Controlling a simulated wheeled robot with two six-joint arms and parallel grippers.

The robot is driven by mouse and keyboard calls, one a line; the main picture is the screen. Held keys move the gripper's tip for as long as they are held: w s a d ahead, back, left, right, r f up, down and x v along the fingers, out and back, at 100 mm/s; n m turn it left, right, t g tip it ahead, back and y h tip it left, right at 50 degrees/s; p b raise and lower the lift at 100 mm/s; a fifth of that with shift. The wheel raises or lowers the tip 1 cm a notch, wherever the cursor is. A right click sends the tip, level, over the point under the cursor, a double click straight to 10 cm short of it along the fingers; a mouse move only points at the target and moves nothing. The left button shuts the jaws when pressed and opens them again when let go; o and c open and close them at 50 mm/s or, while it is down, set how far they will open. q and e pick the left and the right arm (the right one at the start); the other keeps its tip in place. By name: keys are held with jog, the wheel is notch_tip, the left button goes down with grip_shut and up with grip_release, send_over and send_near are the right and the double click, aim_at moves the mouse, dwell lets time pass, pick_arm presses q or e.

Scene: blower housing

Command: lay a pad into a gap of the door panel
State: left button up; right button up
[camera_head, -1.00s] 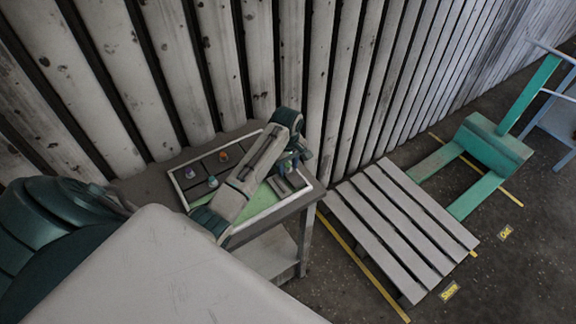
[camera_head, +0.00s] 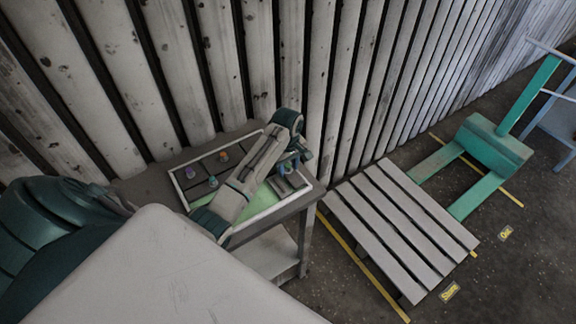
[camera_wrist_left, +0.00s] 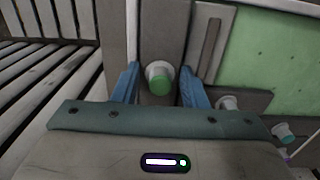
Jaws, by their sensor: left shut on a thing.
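My left gripper (camera_head: 291,164) is low over the right end of the door panel (camera_head: 172,182), which lies on a table. In the left wrist view, its two blue fingers (camera_wrist_left: 160,72) stand on either side of a pale knob with a green top (camera_wrist_left: 159,80), and it is shut on this knob. The knob appears to belong to a grey pad (camera_wrist_left: 161,30); the pad's full outline and underside are hidden. The panel's bare green face (camera_wrist_left: 270,60) shows to the right. Dark pads (camera_head: 206,166) with coloured knobs fill the panel's left part.
The grey table (camera_head: 150,188) stands against a slatted wall (camera_head: 290,60). A slatted pallet (camera_head: 400,230) lies on the floor to its right, with a green pallet jack (camera_head: 490,150) behind. More knobs (camera_wrist_left: 228,103) show close to the gripper's right side.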

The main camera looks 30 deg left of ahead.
pick_arm(q)
jog(key=shift+f, duration=0.4)
dwell(0.5)
jog(key=shift+s+f, duration=0.15)
jog(key=shift+f, duration=0.15)
dwell(0.6)
